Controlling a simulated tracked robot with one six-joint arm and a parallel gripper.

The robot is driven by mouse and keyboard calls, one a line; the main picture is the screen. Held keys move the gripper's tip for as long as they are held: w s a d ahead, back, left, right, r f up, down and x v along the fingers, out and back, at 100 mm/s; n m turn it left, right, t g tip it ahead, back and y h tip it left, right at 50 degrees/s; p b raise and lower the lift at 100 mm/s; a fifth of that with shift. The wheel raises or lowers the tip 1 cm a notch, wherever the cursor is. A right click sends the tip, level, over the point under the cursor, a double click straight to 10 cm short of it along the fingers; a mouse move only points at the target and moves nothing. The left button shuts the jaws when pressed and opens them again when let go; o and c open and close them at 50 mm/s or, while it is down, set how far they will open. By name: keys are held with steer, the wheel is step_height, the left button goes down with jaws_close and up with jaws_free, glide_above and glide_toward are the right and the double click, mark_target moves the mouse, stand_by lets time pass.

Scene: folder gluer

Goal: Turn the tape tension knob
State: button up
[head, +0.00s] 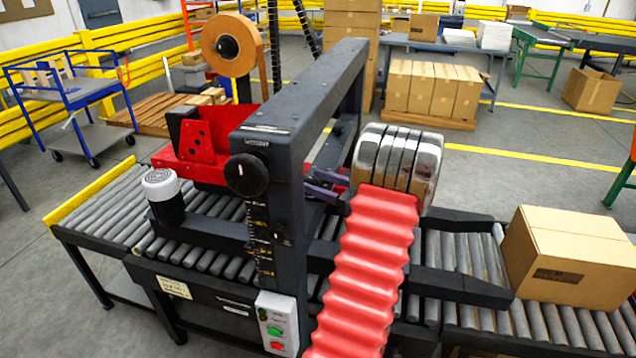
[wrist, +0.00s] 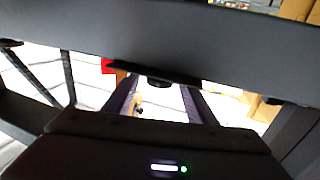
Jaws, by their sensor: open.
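A round black knob (head: 246,175) sits on the near upright of the dark machine frame, facing the head camera. The tape roll (head: 232,45), an orange-brown disc with a dark hub, stands above the red tape head (head: 205,145); I cannot tell which of the knob and the hub sets the tape tension. My gripper (head: 312,184) is right of the near upright, under the crossbeam, its purple fingers pointing left, apart from the knob. In the wrist view the fingers (wrist: 160,100) are spread and empty. A small dark rounded part (wrist: 158,82) shows between them under the beam; its identity is unclear.
The dark crossbeam (head: 305,95) runs above my gripper and spans the top of the wrist view. A roller conveyor (head: 100,215) lies below. A carton (head: 570,258) sits on it at right. A white-topped black cylinder (head: 163,197) stands left of the knob.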

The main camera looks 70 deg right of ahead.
steer(key=c, duration=1)
steer(key=shift+a+m+h, duration=0.15)
steer(key=shift+m+h, duration=0.35)
steer(key=shift+h, duration=0.3)
steer(key=shift+w+a+m+g+h, duration=0.1)
steer(key=shift+a+m+g+h, duration=0.1)
steer(key=shift+m+g+h, duration=0.75)
steer(key=shift+w+a+m+g+h, duration=0.15)
steer(key=shift+m+g+h, duration=0.2)
steer(key=shift+m+h, duration=1.15)
steer(key=shift+w+a+m+g+h, duration=0.1)
steer(key=shift+m+g+h, duration=0.75)
steer(key=shift+h, duration=0.55)
steer(key=shift+w+a+m+g+h, duration=0.1)
steer(key=shift+m+g+h, duration=0.5)
steer(key=shift+g+h, duration=0.6)
steer(key=shift+m+g+h, duration=0.35)
steer(key=shift+m+h, duration=0.05)
steer(key=shift+h, duration=0.15)
steer(key=o, duration=1)
